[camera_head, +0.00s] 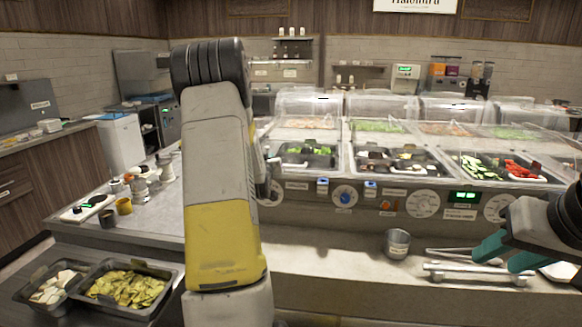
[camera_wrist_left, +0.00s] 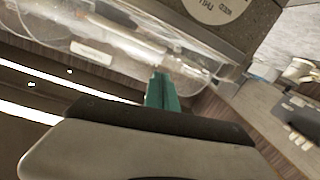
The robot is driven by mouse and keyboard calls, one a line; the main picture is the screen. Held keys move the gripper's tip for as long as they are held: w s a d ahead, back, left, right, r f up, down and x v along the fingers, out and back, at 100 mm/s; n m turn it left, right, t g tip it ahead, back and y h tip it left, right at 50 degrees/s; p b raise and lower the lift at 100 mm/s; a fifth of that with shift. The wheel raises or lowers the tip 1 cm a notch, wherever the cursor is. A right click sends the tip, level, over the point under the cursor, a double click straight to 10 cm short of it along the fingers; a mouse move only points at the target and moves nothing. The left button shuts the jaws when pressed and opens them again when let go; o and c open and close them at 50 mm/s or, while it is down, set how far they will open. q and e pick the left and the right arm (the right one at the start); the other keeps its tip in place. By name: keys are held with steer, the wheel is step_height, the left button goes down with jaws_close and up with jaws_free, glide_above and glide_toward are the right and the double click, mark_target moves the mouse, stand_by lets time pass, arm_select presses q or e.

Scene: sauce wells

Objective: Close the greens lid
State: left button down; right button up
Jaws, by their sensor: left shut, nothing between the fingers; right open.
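Clear domed lids stand raised at the back of the counter, the leftmost lid (camera_head: 310,103) behind the wells at left. Green food (camera_head: 318,150) shows in the uncovered front-left well, and more green (camera_head: 378,126) lies in a well further back. I cannot tell which lid is the greens lid. My left arm covers the left of the head view and hides its gripper there. In the left wrist view my left gripper (camera_wrist_left: 162,92) is shut and empty, its teal fingers close to a clear lid (camera_wrist_left: 120,40); contact is unclear. My right gripper (camera_head: 507,252) is open and empty at the lower right.
A metal cup (camera_head: 397,243) and metal tongs (camera_head: 475,273) are on the front ledge. Two dark trays of food, one with green slices (camera_head: 128,286), sit at lower left. Small cups and jars stand on the left counter. The ledge between my left arm and the cup is clear.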

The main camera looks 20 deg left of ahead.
arm_select(q)
steer(key=s+d+f, duration=0.2)
steer(key=s+f, duration=0.3)
steer(key=s, duration=0.1)
steer(key=shift+s+d+f, duration=0.3)
steer(key=shift+d+f, duration=0.05)
